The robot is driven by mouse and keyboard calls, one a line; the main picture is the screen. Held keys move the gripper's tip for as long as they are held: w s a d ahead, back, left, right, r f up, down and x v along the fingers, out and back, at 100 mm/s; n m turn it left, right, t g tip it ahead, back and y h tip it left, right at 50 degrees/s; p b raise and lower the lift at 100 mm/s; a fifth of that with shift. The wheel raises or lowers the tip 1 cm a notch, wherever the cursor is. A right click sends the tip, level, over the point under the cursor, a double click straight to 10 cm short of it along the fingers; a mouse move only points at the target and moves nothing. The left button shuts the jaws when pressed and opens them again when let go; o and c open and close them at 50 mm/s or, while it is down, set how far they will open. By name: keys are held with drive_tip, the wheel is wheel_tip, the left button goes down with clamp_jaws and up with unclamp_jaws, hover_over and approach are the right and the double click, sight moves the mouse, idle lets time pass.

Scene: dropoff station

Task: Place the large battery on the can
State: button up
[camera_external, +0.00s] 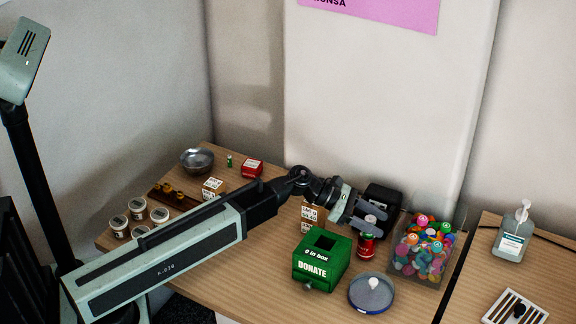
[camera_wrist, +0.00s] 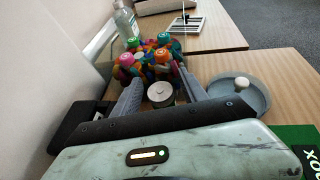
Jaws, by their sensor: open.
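The red can (camera_external: 366,246) stands on the table between the green donation box and the bin of colourful items. My gripper (camera_external: 374,224) is open just above and around the top of the can. In the wrist view a pale round top (camera_wrist: 160,91) with a small centre mark sits between my open fingers (camera_wrist: 163,88). I cannot tell whether it is the can's lid or the end of the large battery standing on it. A small green cylinder (camera_external: 229,160), perhaps a battery, stands at the back left of the table.
A green DONATE box (camera_external: 320,270) and a round dish with a white knob (camera_external: 371,300) are in front. A clear bin of colourful items (camera_external: 424,250) is to the right. A black box (camera_external: 384,200) stands close behind my gripper. White tubs and small boxes are at left.

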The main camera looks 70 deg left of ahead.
drive_tip(key=p+v, duration=0.3)
drive_tip(key=v, duration=0.7)
drive_tip(key=shift+s+a+p, duration=0.2)
drive_tip(key=shift+s+p, duration=0.1)
drive_tip(key=shift+r, duration=0.1)
